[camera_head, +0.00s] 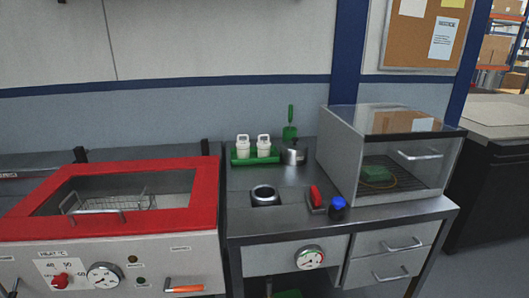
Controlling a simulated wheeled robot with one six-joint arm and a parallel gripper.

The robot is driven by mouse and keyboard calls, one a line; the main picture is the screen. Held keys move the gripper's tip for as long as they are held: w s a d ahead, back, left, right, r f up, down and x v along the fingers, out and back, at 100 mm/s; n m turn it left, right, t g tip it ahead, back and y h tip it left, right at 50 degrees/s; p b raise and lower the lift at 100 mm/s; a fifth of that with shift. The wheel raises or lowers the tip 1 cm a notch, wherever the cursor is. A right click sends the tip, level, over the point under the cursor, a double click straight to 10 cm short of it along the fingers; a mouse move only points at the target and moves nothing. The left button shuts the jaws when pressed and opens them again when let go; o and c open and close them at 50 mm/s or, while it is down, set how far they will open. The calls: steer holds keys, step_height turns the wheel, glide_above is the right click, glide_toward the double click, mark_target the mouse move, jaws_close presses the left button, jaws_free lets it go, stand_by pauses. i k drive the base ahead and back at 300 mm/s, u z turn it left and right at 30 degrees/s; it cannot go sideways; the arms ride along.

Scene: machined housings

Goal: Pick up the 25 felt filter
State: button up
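Two white cartridges stand upright side by side in a green holder (241,161) at the back of the steel worktop. The left white cartridge (242,147) and the right white cartridge (263,146) look alike, with handle-like tops. They may be the felt filters, but no number is readable at this size, so I cannot tell which is the 25. Their lower parts are hidden by the holder. I cannot make out my gripper in this view.
A red-framed machine with a basket (139,201) stands left. A metal pot (293,155) and green scoop (290,131) stand right of the holder. A round port (264,194), red switch (316,196) and blue-capped jar (337,208) are nearer. A clear-fronted cabinet (342,172) bounds the right.

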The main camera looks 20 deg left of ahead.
mark_target(263, 145)
steer(key=u, duration=0.65)
steer(key=i, duration=0.6)
steer(key=u, duration=0.65)
steer(key=i, duration=0.7)
steer(key=z, duration=0.25)
